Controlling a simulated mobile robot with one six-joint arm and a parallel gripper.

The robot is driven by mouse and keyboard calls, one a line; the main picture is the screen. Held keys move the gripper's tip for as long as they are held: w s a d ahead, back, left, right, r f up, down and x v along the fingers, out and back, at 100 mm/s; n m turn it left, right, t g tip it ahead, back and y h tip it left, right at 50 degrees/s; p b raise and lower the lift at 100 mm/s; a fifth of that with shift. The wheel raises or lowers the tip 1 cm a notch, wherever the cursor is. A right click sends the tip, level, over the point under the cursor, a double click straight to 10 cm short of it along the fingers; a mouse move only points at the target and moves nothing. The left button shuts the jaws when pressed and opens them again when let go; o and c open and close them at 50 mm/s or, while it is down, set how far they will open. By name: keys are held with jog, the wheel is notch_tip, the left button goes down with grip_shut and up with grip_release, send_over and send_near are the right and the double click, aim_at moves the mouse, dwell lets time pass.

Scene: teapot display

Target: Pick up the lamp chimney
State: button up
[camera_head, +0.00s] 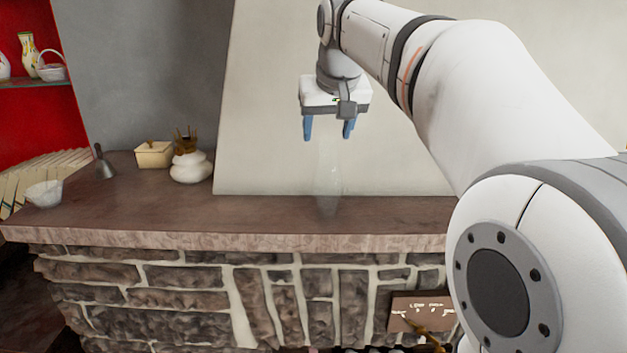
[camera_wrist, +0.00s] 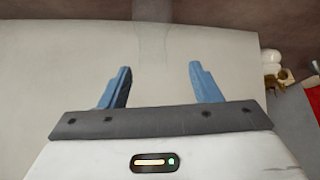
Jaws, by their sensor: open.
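The lamp chimney (camera_head: 328,180) is a clear, faint glass tube standing upright on the stone mantel ledge, close in front of the pale sloping hood. My gripper (camera_head: 329,131) is above it, with its two blue fingers pointing down and apart, and nothing between them. The fingertips are near the height of the chimney's top; the glass is too faint to tell the exact gap. In the wrist view my gripper (camera_wrist: 160,72) is open, and the chimney (camera_wrist: 153,42) shows only as a faint outline beyond the fingertips.
The brown ledge (camera_head: 270,213) has free room on both sides of the chimney. The pale hood (camera_head: 270,110) rises close behind.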

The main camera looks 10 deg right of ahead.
aim_at(328, 154)
jog(key=x, duration=0.5)
jog(key=d+p+x, duration=0.1)
jog(key=x, duration=0.1)
jog(key=shift+f, duration=0.3)
jog(key=shift+c, duration=0.5)
grip_shut()
